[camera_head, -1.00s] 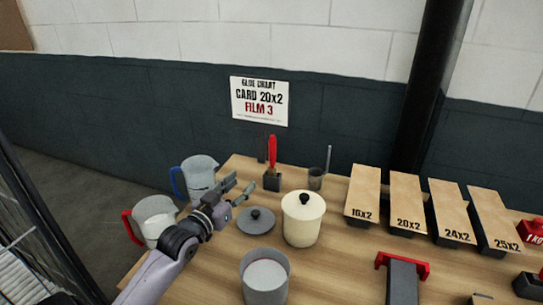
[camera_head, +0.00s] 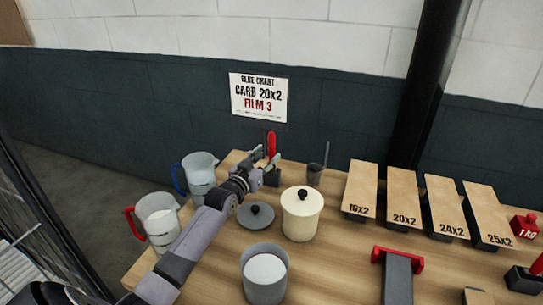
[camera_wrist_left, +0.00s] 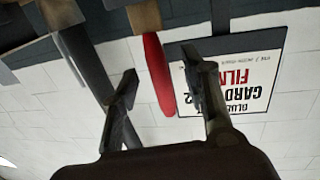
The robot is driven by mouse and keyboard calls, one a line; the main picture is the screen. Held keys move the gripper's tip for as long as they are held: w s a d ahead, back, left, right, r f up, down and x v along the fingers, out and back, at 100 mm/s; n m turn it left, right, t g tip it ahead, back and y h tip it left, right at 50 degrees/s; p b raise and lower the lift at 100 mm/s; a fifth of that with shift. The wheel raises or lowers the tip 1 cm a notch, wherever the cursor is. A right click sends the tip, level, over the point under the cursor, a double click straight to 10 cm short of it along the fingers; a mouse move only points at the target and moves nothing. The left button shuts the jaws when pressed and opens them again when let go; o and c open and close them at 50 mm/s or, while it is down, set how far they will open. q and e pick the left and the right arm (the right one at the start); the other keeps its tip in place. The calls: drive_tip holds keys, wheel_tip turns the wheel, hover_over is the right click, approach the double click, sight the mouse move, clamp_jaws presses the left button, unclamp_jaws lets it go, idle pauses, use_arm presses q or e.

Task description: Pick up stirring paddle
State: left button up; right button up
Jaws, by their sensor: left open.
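A red handle (camera_head: 271,143) with a wooden lower part stands upright in a dark block holder (camera_head: 273,178) at the back of the table. A grey rod (camera_head: 326,155) leans in a dark cup (camera_head: 314,174) to its right. I cannot tell for certain which one is the stirring paddle. My left gripper (camera_head: 267,157) is open and empty at the red handle. In the left wrist view, the red handle (camera_wrist_left: 157,75) appears between the open fingers (camera_wrist_left: 160,62); contact cannot be told. A dark bar (camera_wrist_left: 82,62) passes behind the left finger there. My right gripper is not in view.
A cream lidded pot (camera_head: 301,216), a grey lid (camera_head: 255,215) and a grey pot (camera_head: 264,278) stand near my left arm. Two jugs (camera_head: 200,178) (camera_head: 158,222) are at the left. Labelled boards (camera_head: 405,195) fill the right. A wall sign (camera_head: 258,98) hangs behind.

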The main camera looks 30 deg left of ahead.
sight(270, 155)
use_arm(q)
drive_tip(key=w, duration=0.3)
drive_tip(key=shift+w+f, duration=0.15)
drive_tip(key=shift+w, duration=0.05)
drive_tip(key=shift+c, duration=0.4)
clamp_jaws()
